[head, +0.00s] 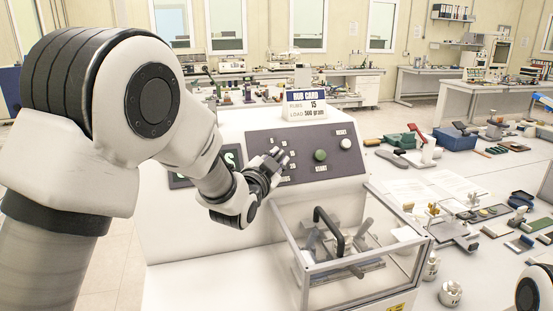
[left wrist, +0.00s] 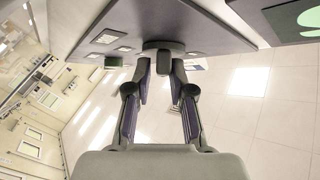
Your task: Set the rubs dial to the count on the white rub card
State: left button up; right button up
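The white rub card (head: 304,106) stands on top of the white testing machine, with a blue "RUB CARD" header, "RUBS 15" and "LOAD 500 gram". The rubs dial is mostly hidden behind my left gripper (head: 277,160) in the head view; a few scale numbers show around it and its setting cannot be read. In the left wrist view a dark knob (left wrist: 163,58), apparently the dial, stands out from the panel at the fingertips of my left gripper (left wrist: 161,72). The fingers lean in on both sides of it. Whether they touch it is unclear. My right gripper is out of view.
The dark panel (head: 339,171) also carries a green START button (head: 320,155) and a white RESET button (head: 346,143). A clear-walled box (head: 350,252) with a black handle stands below. Papers, tools and small parts crowd the bench at right.

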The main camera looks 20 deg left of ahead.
pick_arm(q)
jog(key=shift+a+f, duration=0.1)
jog(key=shift+a, duration=0.05)
grip_shut()
jog(key=shift+a+r+m+g+h+p, duration=0.1)
jog(key=shift+r+m+g+h+p, duration=0.1)
jog(key=shift+m+g+h+p, duration=0.3)
jog(key=m+g+h+p, duration=0.1)
jog(key=m, duration=0.1)
jog(key=m+g+h+p, duration=0.1)
jog(key=m+p, duration=0.1)
jog(key=shift+a+r, duration=0.1)
jog(key=shift+r, duration=0.25)
jog(key=shift+f+m+g+h+p, duration=0.15)
jog(key=shift+m+g+h+p, duration=0.15)
jog(key=shift+m+g+p, duration=0.15)
jog(key=shift+f, duration=0.25)
jog(key=o, duration=0.6)
grip_release()
jog(key=shift+o, duration=0.4)
jog(key=shift+a, duration=0.2)
